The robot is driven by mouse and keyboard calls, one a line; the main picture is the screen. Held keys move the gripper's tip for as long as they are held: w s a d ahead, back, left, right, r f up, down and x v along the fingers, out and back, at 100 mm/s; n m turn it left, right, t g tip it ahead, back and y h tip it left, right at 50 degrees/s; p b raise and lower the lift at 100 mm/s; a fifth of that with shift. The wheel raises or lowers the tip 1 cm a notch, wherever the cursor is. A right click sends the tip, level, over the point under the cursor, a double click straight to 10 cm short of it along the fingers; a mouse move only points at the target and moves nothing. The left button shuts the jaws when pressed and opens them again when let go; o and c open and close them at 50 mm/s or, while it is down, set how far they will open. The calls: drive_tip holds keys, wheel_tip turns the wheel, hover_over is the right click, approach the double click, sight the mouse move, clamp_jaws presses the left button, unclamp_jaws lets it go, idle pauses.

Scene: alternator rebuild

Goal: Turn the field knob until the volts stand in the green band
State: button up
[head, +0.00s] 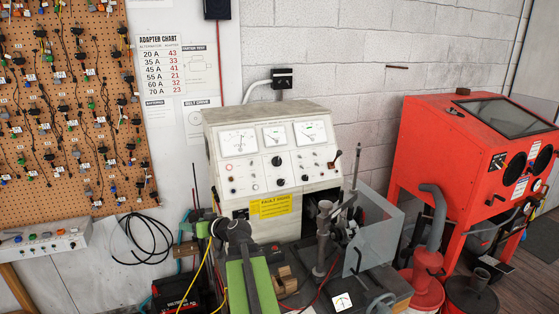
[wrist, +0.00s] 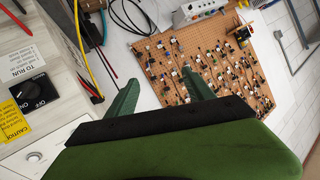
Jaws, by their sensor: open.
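The grey test bench (head: 262,200) shows three white meters: left (head: 238,143), middle (head: 274,135) and right (head: 310,132). Their bands and needles are too small to read. Below them are black knobs, an upper one (head: 277,161) and a lower one (head: 279,180); I cannot tell which is the field knob. My green arm is low in the head view.
A pegboard (head: 70,95) with hanging leads fills the left wall. A red blasting cabinet (head: 450,150) stands at right. A clear guard (head: 375,235) and a lever stand by the bench's right front. Cables hang left of the bench.

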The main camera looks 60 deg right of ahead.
drive_tip(key=s+d+r+m+h, duration=0.2)
drive_tip(key=s+d+r+h, duration=0.3)
drive_tip(key=d, duration=0.4)
drive_tip(key=s+d+r+m+h, duration=0.2)
drive_tip(key=s+d, duration=0.5)
drive_tip(key=d, duration=0.2)
drive_tip(key=m+g+h+p, duration=0.1)
drive_tip(key=m+h, duration=0.3)
drive_tip(key=h, duration=0.1)
approach(278, 162)
drive_tip(key=x, duration=0.8)
drive_tip(key=shift+w+d, duration=0.15)
drive_tip(key=shift+d, duration=0.05)
drive_tip(key=c, duration=1.3)
drive_tip(key=shift+a+r+m+g+p, duration=0.15)
drive_tip(key=shift+m+g+p, duration=0.35)
drive_tip(key=shift+m, duration=0.1)
drive_tip(key=shift+m+g+h, duration=0.3)
drive_tip(key=shift+m+g, duration=0.3)
drive_tip(key=shift+m, duration=0.5)
